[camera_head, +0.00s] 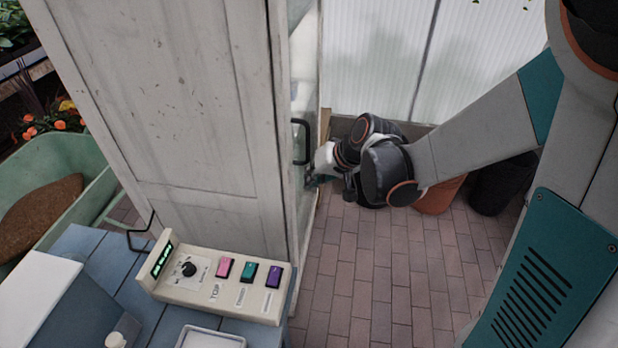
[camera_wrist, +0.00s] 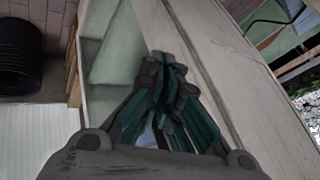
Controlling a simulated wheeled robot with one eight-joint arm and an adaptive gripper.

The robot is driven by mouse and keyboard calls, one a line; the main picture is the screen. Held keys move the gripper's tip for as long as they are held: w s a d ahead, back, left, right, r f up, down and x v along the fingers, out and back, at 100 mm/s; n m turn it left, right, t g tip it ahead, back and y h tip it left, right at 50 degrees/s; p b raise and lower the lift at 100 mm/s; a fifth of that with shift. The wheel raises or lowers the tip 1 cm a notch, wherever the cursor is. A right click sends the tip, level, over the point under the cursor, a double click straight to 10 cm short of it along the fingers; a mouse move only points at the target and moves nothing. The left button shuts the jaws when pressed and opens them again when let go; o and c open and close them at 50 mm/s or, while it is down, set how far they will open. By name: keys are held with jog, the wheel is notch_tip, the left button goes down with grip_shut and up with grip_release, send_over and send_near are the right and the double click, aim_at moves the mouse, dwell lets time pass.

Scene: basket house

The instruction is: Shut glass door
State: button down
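The glass door (camera_head: 301,85) is a narrow pale-framed glass panel, seen nearly edge-on at the right side of the tall weathered white cabinet (camera_head: 170,110). A black handle (camera_head: 303,141) stands out from it. I cannot tell from this angle how far the door stands open. In the wrist view its greenish glass (camera_wrist: 112,62) shows left of the pale frame. My gripper (camera_head: 316,181) is low beside the door, just below and right of the handle. In the wrist view its teal-sided fingers (camera_wrist: 168,68) are drawn together with nothing visible between them. Whether they touch the door is unclear.
A control box with coloured buttons (camera_head: 222,283) sits on the blue table (camera_head: 130,300) at front left. A green wheelbarrow (camera_head: 95,190) stands left of the cabinet. Pots (camera_head: 440,196) stand behind my arm. The brick floor (camera_head: 385,270) is clear in the middle.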

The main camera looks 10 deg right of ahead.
jog(key=s+a+p+v, duration=0.1)
jog(key=p+v, duration=0.3)
jog(key=v, duration=0.6)
